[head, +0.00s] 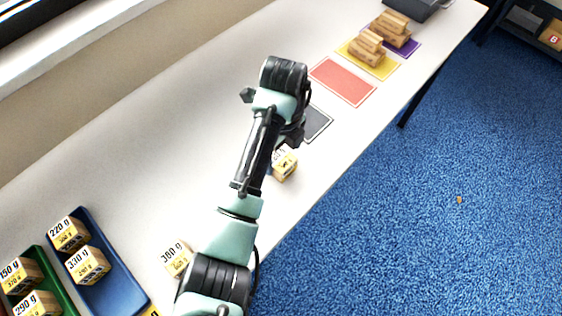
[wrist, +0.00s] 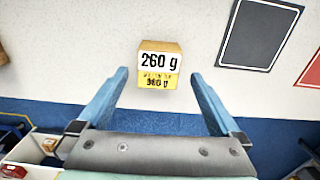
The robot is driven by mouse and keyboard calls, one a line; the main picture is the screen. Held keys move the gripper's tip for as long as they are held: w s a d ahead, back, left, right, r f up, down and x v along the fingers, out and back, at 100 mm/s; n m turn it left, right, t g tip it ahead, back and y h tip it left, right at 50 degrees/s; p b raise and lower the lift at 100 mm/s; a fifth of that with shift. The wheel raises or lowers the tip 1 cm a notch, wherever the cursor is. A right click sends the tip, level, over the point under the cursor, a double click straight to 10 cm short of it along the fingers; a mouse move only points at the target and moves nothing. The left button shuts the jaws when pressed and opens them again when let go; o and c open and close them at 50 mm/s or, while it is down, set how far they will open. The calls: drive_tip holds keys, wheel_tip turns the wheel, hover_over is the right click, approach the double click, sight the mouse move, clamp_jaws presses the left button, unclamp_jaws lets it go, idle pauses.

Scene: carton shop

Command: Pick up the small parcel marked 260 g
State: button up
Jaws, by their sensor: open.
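The small parcel marked 260 g (wrist: 160,62) sits on the white table in the wrist view, its white and yellow label facing me. My gripper (wrist: 160,77) is open and empty, its two blue fingers apart to the left and right of the parcel's near side in the picture. I cannot tell how high the fingers are above the table. In the head view, a parcel (head: 287,167) near the table's front edge is partly hidden by my arm, and its label is not fully readable. My gripper is mostly hidden there behind my arm.
A dark grey mat (head: 318,124), a bare red mat (head: 343,82) and a yellow mat (head: 387,70) with stacked parcels lie along the table. A blue tray (head: 118,290) and a green tray (head: 56,270) hold parcels at lower left. Another parcel (head: 178,260) stands near my arm.

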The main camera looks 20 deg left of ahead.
sight(281, 159)
wheel_tip(281, 159, down, 4)
drive_tip(key=shift+s+a+r, duration=0.1)
drive_tip(key=shift+a+r, duration=0.05)
drive_tip(key=shift+r, duration=0.05)
clamp_jaws()
idle(0.4)
